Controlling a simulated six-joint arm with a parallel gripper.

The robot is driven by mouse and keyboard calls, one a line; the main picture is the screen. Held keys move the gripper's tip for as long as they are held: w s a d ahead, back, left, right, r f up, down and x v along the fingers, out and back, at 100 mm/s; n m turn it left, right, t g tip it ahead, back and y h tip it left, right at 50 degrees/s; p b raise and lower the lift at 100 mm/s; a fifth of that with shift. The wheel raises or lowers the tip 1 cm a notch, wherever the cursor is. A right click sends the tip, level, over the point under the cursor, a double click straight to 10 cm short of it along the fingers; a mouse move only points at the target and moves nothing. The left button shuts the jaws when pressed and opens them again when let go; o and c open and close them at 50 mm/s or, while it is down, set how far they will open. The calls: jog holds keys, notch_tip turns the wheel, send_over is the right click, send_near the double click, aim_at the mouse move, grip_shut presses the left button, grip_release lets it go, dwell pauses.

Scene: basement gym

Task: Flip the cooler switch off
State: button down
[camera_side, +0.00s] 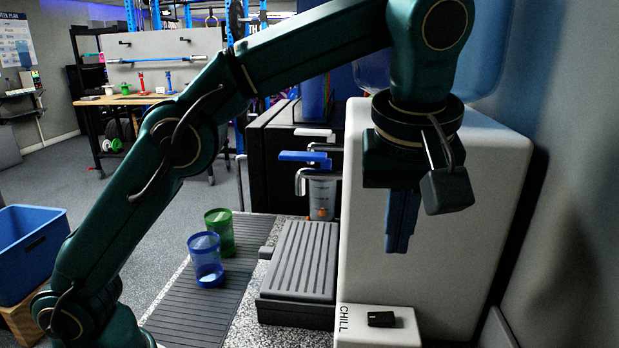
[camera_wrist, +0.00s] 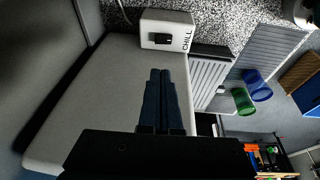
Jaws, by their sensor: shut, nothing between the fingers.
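The cooler (camera_side: 440,250) is a large white body with a blue bottle on top. A small white box marked CHILL stands at its foot and carries the black rocker switch (camera_side: 381,319). The switch also shows in the wrist view (camera_wrist: 161,39), beyond my fingertips. I cannot tell which way the rocker is tipped. My gripper (camera_side: 398,250) points down in front of the cooler, above the switch and apart from it. Its blue fingers are shut together and empty, as the wrist view (camera_wrist: 160,72) also shows.
A grey drip tray (camera_side: 300,265) sits left of the switch box, with blue and white tap levers (camera_side: 303,157) above it. A blue cup (camera_side: 206,262) and a green cup (camera_side: 220,232) stand on a ribbed mat (camera_side: 190,310). A blue bin (camera_side: 30,255) is far left. Air above the switch is clear.

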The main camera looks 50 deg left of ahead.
aim_at(388, 316)
jog(key=x, duration=0.8)
jog(key=d+x, duration=0.1)
jog(key=x, duration=0.3)
jog(key=shift+s+f, duration=0.25)
jog(key=shift+f, duration=0.45)
jog(key=shift+w+d+f, duration=0.1)
jog(key=shift+w+f, duration=0.05)
jog(key=shift+f, duration=0.15)
jog(key=shift+s+a+r, duration=0.1)
jog(key=shift+s+a, duration=0.5)
jog(key=shift+r, duration=0.15)
